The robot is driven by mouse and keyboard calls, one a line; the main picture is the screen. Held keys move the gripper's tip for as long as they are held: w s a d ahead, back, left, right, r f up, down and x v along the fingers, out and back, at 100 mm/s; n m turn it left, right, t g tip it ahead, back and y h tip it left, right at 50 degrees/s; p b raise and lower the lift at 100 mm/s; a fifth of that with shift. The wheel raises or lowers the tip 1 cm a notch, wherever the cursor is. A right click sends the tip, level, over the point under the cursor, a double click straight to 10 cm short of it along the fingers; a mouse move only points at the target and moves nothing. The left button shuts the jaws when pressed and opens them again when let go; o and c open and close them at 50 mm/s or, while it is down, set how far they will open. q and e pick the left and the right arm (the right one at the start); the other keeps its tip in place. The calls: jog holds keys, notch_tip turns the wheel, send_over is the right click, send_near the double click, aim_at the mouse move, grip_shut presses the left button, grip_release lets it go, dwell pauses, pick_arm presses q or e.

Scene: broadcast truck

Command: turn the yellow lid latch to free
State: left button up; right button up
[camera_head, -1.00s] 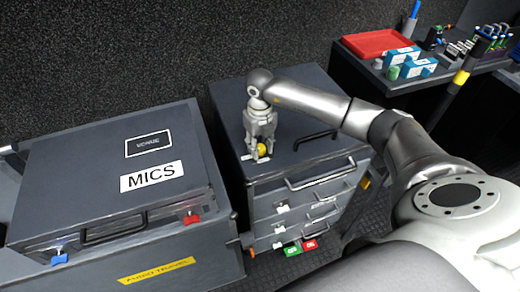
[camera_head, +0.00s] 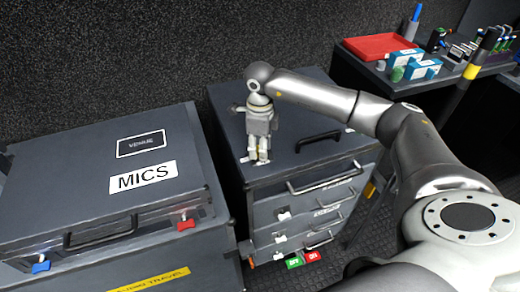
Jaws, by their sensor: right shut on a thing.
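The lid latch sits on the top of the grey drawer case (camera_head: 290,115), near its front left edge. My right gripper (camera_head: 259,160) points down at that spot and is shut on the latch. The fingers now hide the yellow of the latch, so I cannot tell its angle. A small pale label (camera_head: 245,159) shows just left of the fingertips. My left gripper is not in view.
A grey case marked MICS (camera_head: 143,177) stands at the left, with a blue latch (camera_head: 41,267) and a red latch (camera_head: 186,224). The drawer case has a black lid handle (camera_head: 318,140). A bench with a red tray (camera_head: 380,46) is at the back right.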

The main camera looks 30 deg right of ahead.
jog(key=shift+r+n, duration=0.1)
jog(key=shift+n, duration=0.4)
jog(key=shift+w, duration=0.1)
jog(key=o, duration=1.1)
jog(key=shift+c, duration=0.2)
notch_tip(320, 180, up, 12)
